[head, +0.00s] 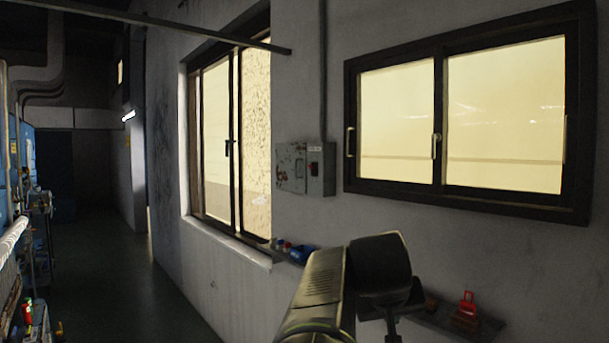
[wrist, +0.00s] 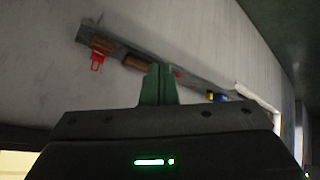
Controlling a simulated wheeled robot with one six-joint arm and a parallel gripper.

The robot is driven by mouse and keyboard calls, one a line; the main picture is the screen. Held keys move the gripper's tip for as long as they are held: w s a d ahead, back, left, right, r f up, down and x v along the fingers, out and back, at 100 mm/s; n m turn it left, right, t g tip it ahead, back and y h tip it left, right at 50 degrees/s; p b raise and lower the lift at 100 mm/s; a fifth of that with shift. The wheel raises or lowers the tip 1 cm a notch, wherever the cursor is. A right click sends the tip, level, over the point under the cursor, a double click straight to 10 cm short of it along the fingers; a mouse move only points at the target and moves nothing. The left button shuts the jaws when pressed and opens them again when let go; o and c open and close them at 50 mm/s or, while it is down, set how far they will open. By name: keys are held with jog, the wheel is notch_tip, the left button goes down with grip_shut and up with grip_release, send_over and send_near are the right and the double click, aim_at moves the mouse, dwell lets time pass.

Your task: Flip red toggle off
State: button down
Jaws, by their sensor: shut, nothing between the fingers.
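A grey switch box (head: 305,168) is fixed to the wall between the two windows in the head view. Its right half has a dark switch with a small red spot (head: 314,173), which I take for the red toggle; its position is too small to read. My gripper (wrist: 159,84) shows in the wrist view with its green fingers shut together and nothing between them. In the head view my arm is below and right of the box, apart from it, and the fingertips are hidden. The switch box is not visible in the wrist view.
A narrow wall shelf (wrist: 133,48) runs below the box and windows. It holds a red item (head: 466,304), brown blocks (wrist: 134,63) and a blue item (head: 302,251). A window (head: 505,115) is on the right. The aisle (head: 150,290) at left has clear floor.

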jog(key=s+d+r+m+h+p, duration=0.1)
jog(key=r+m, duration=0.2)
jog(key=r, duration=0.8)
jog(key=s+d+r+m+g+h+p, duration=0.1)
jog(key=d+r+m+p, duration=0.1)
jog(key=r, duration=0.9)
jog(key=s+d+r+m+h+p, duration=0.1)
jog(key=r+m, duration=0.3)
jog(key=r, duration=0.7)
jog(key=shift+s+d+g+h, duration=0.3)
jog(key=shift+d+h, duration=0.2)
jog(key=shift+d, duration=0.25)
jog(key=shift+w, duration=0.15)
